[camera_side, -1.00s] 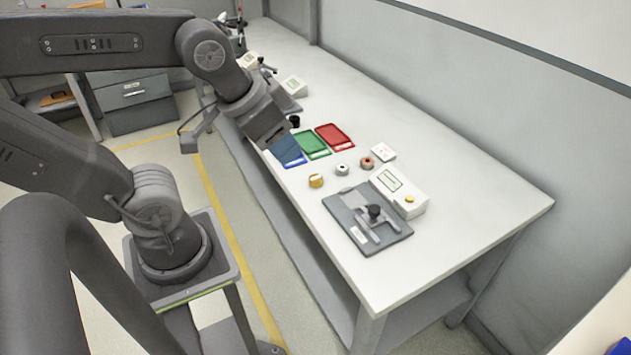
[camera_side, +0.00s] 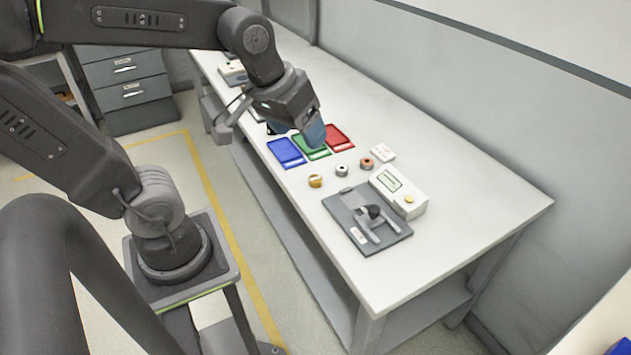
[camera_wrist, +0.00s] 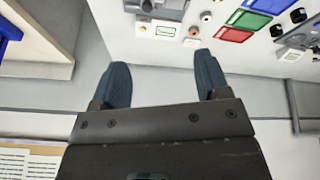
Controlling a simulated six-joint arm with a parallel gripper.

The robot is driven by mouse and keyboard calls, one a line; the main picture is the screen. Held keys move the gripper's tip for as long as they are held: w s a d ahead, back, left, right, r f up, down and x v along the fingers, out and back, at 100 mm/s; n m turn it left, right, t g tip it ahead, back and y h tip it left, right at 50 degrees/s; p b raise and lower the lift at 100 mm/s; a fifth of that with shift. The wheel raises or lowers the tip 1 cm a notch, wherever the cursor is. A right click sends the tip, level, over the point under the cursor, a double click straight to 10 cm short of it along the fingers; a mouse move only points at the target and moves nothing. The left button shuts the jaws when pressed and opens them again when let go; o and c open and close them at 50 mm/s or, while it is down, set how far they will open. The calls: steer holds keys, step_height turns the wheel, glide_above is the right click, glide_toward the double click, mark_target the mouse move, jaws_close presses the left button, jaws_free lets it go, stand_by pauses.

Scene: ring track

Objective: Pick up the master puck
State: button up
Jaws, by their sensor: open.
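Three small round pucks sit in a row on the bench in the side view: a gold one (camera_side: 315,181), a grey one (camera_side: 341,170) with a dark centre, and a copper-toned one (camera_side: 366,163). I cannot tell which is the master puck. My gripper (camera_side: 314,134) is above the bench, beyond the pucks, its blue fingers partly covering the green tray (camera_side: 311,146). In the wrist view my gripper (camera_wrist: 162,75) is open with nothing between its fingers. Pucks also show there near the top, small, including a copper-toned one (camera_wrist: 194,31), beyond the fingertips.
A blue tray (camera_side: 287,152) and a red tray (camera_side: 338,139) flank the green one. Near the pucks are a small white box (camera_side: 383,152), a white instrument with a display (camera_side: 400,190) and a grey fixture plate (camera_side: 345,218) with a black knob. The bench's near right end is clear.

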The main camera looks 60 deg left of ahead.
steer(key=w+a+f+n+g, duration=0.3)
steer(key=w+a+f+n, duration=0.3)
steer(key=w+a+n, duration=0.3)
steer(key=n+g, duration=0.2)
steer(key=n, duration=0.6)
glide_above(316, 178)
step_height(316, 178, down, 10)
steer(key=r, duration=0.1)
step_height(316, 178, down, 14)
steer(key=shift+c, duration=0.4)
steer(key=c, duration=1)
steer(key=shift+r, duration=0.15)
steer(key=shift+c, duration=0.2)
